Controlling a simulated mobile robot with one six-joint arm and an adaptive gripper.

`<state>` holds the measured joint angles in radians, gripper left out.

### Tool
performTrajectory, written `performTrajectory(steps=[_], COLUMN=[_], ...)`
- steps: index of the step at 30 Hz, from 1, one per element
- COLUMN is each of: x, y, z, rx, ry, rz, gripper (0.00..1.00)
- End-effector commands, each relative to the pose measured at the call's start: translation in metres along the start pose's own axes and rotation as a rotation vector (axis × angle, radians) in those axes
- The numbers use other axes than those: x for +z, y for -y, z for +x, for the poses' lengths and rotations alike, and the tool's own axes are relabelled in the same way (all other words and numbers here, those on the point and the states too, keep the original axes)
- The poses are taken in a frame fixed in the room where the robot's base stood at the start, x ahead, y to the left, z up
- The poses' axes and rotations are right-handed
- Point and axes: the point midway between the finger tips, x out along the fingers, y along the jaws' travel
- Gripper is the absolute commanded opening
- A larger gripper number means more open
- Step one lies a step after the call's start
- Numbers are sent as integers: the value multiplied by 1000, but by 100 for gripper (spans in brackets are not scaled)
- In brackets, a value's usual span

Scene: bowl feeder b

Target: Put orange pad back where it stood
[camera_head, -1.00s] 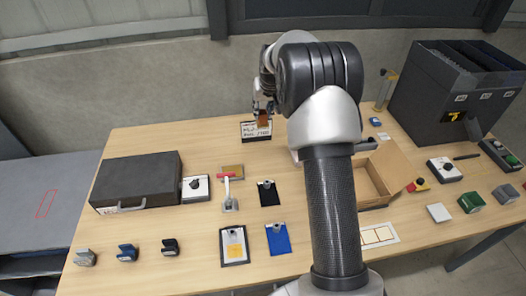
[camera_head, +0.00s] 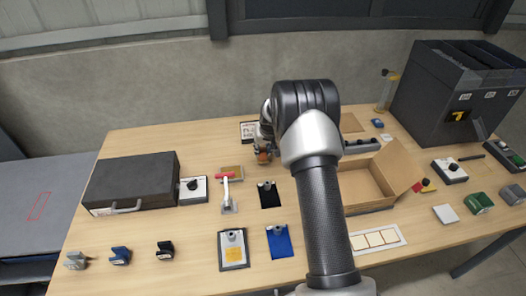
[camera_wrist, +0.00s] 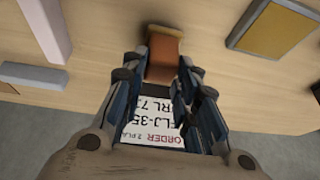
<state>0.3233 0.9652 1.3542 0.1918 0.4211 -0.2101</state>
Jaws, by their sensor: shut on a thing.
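The orange pad (camera_wrist: 163,55) is a small orange-brown block between the fingertips of my gripper (camera_wrist: 160,75) in the wrist view. In the head view, my gripper (camera_head: 264,148) is at the back middle of the table, with a bit of the orange pad (camera_head: 264,157) showing below it. The gripper is shut on the pad. Much of the gripper is hidden behind my arm. A printed order card (camera_wrist: 155,132) shows between the fingers in the wrist view and partly behind the gripper in the head view (camera_head: 248,128). Whether the pad touches the table is unclear.
A red-handled clamp (camera_head: 226,190) and a black clipboard (camera_head: 269,196) stand nearby. A dark case (camera_head: 130,182) lies left, an open cardboard box (camera_head: 368,185) right. Several small stamp-like blocks (camera_head: 120,256) line the front left. The table's front middle holds clipboards (camera_head: 233,250).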

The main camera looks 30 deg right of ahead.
Motion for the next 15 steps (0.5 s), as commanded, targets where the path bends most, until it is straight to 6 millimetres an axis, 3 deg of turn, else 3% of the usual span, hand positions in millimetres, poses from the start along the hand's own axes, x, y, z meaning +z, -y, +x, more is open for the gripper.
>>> performTrajectory(steps=[2, 13, 14, 15], x=[4, 5, 5, 5], y=[-1, -1, -1, -1], z=[10, 13, 12, 12], rx=[0, 0, 0, 0], ry=[-1, -2, -1, -1], rz=[1, 0, 0, 0], gripper=[0, 0, 29, 32])
